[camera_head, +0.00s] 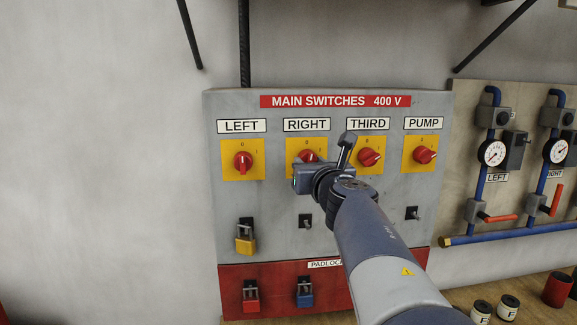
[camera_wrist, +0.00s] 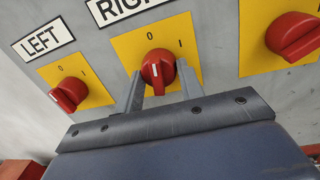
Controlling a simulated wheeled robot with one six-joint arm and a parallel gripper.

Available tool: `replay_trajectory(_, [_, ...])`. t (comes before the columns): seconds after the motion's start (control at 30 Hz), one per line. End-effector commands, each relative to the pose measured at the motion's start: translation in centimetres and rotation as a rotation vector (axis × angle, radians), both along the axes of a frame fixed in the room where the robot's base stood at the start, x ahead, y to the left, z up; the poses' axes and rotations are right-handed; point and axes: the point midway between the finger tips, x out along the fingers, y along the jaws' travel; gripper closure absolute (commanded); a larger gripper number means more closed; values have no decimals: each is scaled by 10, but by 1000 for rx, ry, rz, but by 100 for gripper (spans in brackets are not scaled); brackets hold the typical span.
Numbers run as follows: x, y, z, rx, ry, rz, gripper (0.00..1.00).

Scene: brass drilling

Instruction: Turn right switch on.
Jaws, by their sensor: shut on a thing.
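The right switch is a red rotary knob (camera_wrist: 158,66) on a yellow plate under the RIGHT label. It also shows in the head view (camera_head: 308,156), partly hidden by my gripper. In the wrist view its white mark stands nearly upright, on the side of the 0; the 1 is up and to the right. My gripper (camera_wrist: 161,84) has one finger on each side of the knob and is shut on it. The exact finger contact is partly hidden behind the gripper's body.
The left switch (camera_head: 243,162), third switch (camera_head: 370,157) and pump switch (camera_head: 425,155) flank it on the grey panel (camera_head: 280,225). A yellow padlock (camera_head: 245,240) hangs below LEFT. Red (camera_head: 251,299) and blue (camera_head: 305,297) padlocks hang lower. Gauges and pipes stand right.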

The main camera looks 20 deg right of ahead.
Motion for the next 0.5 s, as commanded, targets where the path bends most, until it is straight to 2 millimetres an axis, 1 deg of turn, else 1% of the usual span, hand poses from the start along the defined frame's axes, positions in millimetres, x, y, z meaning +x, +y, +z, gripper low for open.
replay_trajectory(0.5, [0,2,-2,463,-133,0,86])
